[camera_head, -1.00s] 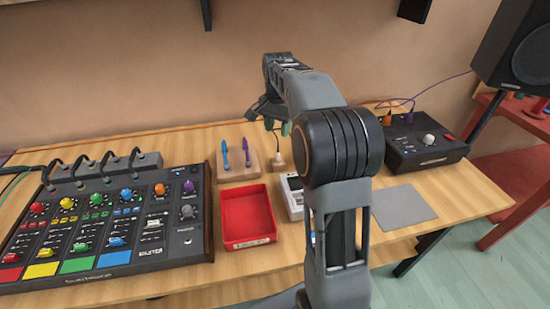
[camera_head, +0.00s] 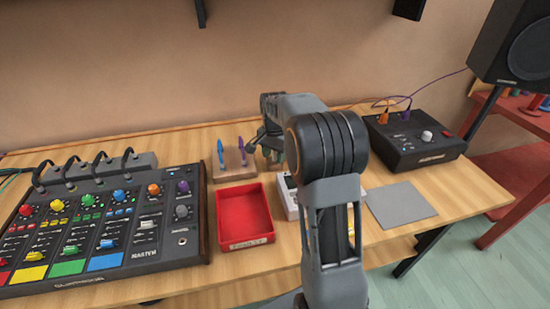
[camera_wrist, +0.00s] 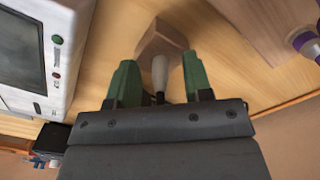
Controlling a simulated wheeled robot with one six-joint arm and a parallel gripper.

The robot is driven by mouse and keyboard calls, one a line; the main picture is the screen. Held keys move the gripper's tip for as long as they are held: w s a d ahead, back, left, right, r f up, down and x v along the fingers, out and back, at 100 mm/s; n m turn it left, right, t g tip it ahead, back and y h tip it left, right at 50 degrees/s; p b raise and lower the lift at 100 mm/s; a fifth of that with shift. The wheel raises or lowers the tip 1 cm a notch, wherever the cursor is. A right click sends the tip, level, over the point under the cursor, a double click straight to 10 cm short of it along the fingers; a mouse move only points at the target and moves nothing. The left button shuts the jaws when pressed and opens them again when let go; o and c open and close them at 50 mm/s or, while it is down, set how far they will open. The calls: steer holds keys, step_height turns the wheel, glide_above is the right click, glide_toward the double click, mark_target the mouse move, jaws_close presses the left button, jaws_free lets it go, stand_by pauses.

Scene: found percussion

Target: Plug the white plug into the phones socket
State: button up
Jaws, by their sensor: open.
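The white plug (camera_wrist: 159,72) stands in a small wooden block (camera_wrist: 160,45) in the wrist view, its dark cable end toward the camera. My gripper (camera_wrist: 159,64) is open, with one green finger on each side of the plug and gaps showing between. In the head view my gripper (camera_head: 268,148) is low over the table and hides the plug. A small round socket (camera_head: 182,241) shows on the right part of the mixer (camera_head: 208,222), below the grey knob. Its label is too small to read.
A wooden holder (camera_head: 222,175) with a blue and a purple tool stands left of my gripper. A red tray (camera_head: 226,218) lies in front of it. A white device with a screen (camera_wrist: 60,55) is close by. A black box (camera_head: 450,150) and grey mat (camera_head: 400,205) are to the right.

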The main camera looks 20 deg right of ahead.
steer(key=shift+f, duration=0.25)
steer(key=shift+c, duration=0.2)
jaws_close()
steer(key=shift+r, duration=0.15)
